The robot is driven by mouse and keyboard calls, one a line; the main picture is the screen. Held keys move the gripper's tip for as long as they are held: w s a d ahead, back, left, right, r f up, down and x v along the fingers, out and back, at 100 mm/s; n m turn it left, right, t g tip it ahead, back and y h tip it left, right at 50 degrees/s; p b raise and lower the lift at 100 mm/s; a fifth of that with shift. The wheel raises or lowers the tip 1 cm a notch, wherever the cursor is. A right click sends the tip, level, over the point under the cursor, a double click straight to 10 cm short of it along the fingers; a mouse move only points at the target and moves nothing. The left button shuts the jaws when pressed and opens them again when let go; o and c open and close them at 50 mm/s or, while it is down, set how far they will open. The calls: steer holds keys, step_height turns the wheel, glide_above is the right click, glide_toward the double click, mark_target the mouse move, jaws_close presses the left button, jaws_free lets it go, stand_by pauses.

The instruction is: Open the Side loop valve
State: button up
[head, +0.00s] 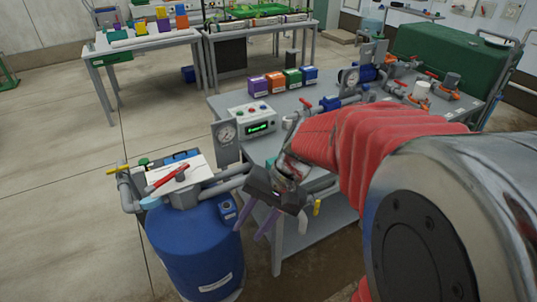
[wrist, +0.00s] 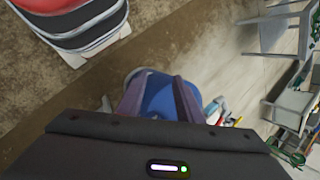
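No label naming the Side loop valve is readable, so I cannot tell which valve it is. A red lever (head: 167,178) sits on top of the blue drum (head: 190,250), angled across the pipework. A yellow handle (head: 117,170) is on the pipe at the drum's left, and another yellow handle (head: 317,207) is below the table edge, right of my gripper. My gripper (head: 254,232) hangs in front of the table, right of the drum, pointing down. Its purple fingers stand apart with nothing visible between them. In the wrist view, the blue drum (wrist: 158,97) shows beyond the fingers.
A green tank (head: 445,55) stands behind. Workbenches (head: 135,42) line the back. The floor at left is clear.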

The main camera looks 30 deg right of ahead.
steer(key=w+d+f+m+t+y, duration=0.3)
steer(key=w+d+f+m+t, duration=0.2)
steer(key=d+f+m, duration=0.3)
steer(key=w+d+f+m+t+y, duration=0.3)
steer(key=w+d+f+m+t, duration=0.15)
steer(key=d+f+m, duration=0.4)
steer(key=m+t+h, duration=0.7)
steer(key=m+h, duration=0.4)
steer(key=m, duration=0.1)
glide_toward(318, 208)
steer(key=s, duration=0.6)
steer(key=shift+d, duration=0.1)
steer(key=shift+w, duration=0.1)
steer(key=w, duration=1.3)
steer(key=shift+w+a, duration=0.2)
steer(key=shift+w, duration=0.15)
steer(key=shift+c, duration=0.5)
